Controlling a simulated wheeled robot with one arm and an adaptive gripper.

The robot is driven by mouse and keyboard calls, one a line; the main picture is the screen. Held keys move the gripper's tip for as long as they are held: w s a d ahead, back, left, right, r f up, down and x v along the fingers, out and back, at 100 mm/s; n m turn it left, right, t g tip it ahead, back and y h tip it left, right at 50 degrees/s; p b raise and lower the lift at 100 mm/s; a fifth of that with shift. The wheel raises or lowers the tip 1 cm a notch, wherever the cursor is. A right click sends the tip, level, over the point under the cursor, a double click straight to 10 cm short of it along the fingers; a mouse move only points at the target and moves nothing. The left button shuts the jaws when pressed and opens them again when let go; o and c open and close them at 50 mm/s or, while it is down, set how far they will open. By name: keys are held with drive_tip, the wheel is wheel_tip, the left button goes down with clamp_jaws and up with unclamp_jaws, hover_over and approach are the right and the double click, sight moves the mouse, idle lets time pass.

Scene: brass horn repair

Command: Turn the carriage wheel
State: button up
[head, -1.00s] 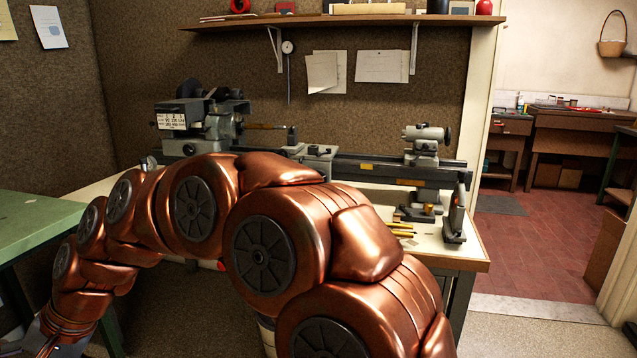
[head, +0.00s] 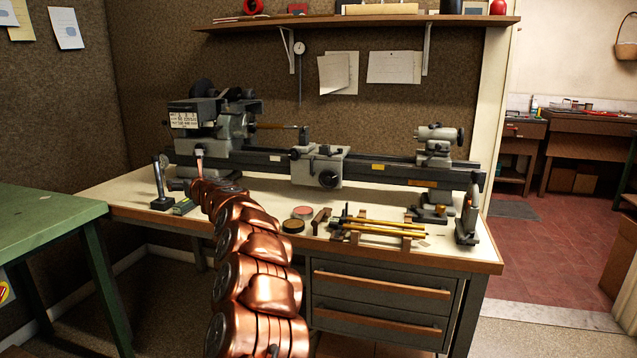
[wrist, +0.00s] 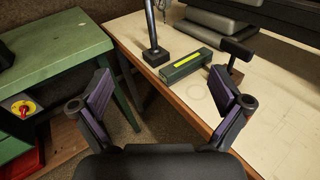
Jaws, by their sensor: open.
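The carriage wheel (head: 328,179) is a small dark round handwheel on the front of the grey lathe carriage (head: 303,170), in the middle of the lathe bed in the head view. It is unobstructed there, and I do not make it out in the wrist view. My gripper (wrist: 160,95) shows in the wrist view with its two purple-padded fingers spread wide and nothing between them. It hangs over the bench's front left edge, well left of the wheel. In the head view my arm runs up to the bench, and the gripper itself cannot be made out.
A black-based stand (wrist: 155,55) and a green box with a yellow label (wrist: 187,67) lie ahead of the gripper on the bench (wrist: 270,130). A green table (head: 45,222) stands at left. Round tins (head: 293,225) and yellow rods (head: 375,230) lie before the lathe.

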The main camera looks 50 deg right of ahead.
drive_tip(key=s+d+f+m+g+h, duration=0.1)
drive_tip(key=s+d+f+m+h, duration=0.15)
drive_tip(key=d, duration=0.45)
drive_tip(key=s+d+f+m+g+h, duration=0.1)
drive_tip(key=d+m+h, duration=0.1)
drive_tip(key=d+m, duration=0.3)
drive_tip(key=m+g+h, duration=0.8)
drive_tip(key=m+h, duration=0.1)
drive_tip(key=m, duration=0.4)
approach(328, 180)
drive_tip(key=shift+w+d+r+y+b, duration=0.1)
drive_tip(key=shift+d+r+y+b, duration=0.1)
drive_tip(key=shift+d, duration=0.35)
drive_tip(key=shift+w+d+r+y+b, duration=0.1)
drive_tip(key=shift+d+r+b, duration=0.15)
drive_tip(key=shift+d, duration=0.35)
drive_tip(key=shift+w+d+r+p, duration=0.2)
drive_tip(key=shift+d+p, duration=0.1)
drive_tip(key=shift+d, duration=0.25)
drive_tip(key=shift+w+d+f, duration=0.2)
drive_tip(key=shift+w+d, duration=0.05)
drive_tip(key=shift+d, duration=0.35)
drive_tip(key=shift+p+x, duration=1.1)
drive_tip(key=shift+x, duration=0.65)
drive_tip(key=shift+w+d+p, duration=0.3)
drive_tip(key=shift+d+p, duration=0.15)
drive_tip(key=shift+d, duration=0.2)
drive_tip(key=shift+f, duration=0.1)
drive_tip(key=shift+c, duration=0.3)
